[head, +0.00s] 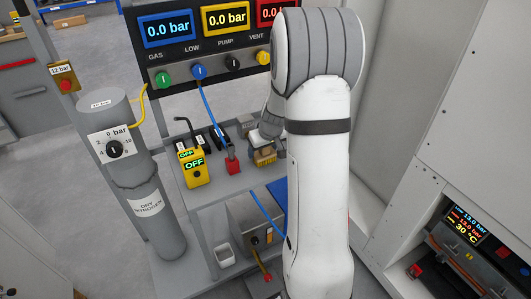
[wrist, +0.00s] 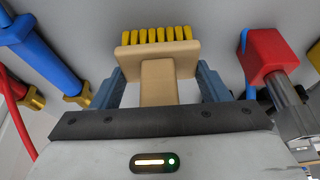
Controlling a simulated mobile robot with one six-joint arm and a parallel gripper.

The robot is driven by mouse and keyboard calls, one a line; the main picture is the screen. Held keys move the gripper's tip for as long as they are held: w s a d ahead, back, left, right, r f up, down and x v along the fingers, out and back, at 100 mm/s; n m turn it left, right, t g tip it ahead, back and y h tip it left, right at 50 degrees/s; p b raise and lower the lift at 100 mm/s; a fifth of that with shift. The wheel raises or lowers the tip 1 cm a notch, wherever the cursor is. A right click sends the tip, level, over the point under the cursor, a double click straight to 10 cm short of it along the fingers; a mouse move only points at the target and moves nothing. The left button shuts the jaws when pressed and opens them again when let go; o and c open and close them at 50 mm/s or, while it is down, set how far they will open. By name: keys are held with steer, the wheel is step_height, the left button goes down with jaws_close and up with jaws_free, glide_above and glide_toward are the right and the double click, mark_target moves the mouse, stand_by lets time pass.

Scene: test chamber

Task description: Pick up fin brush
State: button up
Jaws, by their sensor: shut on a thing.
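The fin brush (wrist: 157,82) has a tan handle and block with a row of yellow bristles. In the wrist view it sits between the two blue-grey fingers of my gripper (wrist: 160,90), which is shut on it. In the head view the brush (head: 264,157) shows as a small tan and yellow piece under my gripper (head: 266,140), over the grey bench, partly hidden by my arm. I cannot tell whether it touches the bench.
A red block fitting (head: 232,166) with a blue hose stands just left of the brush; it shows right in the wrist view (wrist: 272,55). A yellow meter reading OFF (head: 194,168) stands further left. A grey nitrogen cylinder (head: 145,205) and a gauge panel (head: 210,45) flank the bench.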

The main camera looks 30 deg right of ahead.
step_height(320, 180, up, 10)
steer(key=shift+r+p, duration=0.1)
steer(key=shift+p, duration=1)
steer(key=o, duration=0.5)
steer(key=c, duration=0.4)
steer(key=shift+o, duration=0.2)
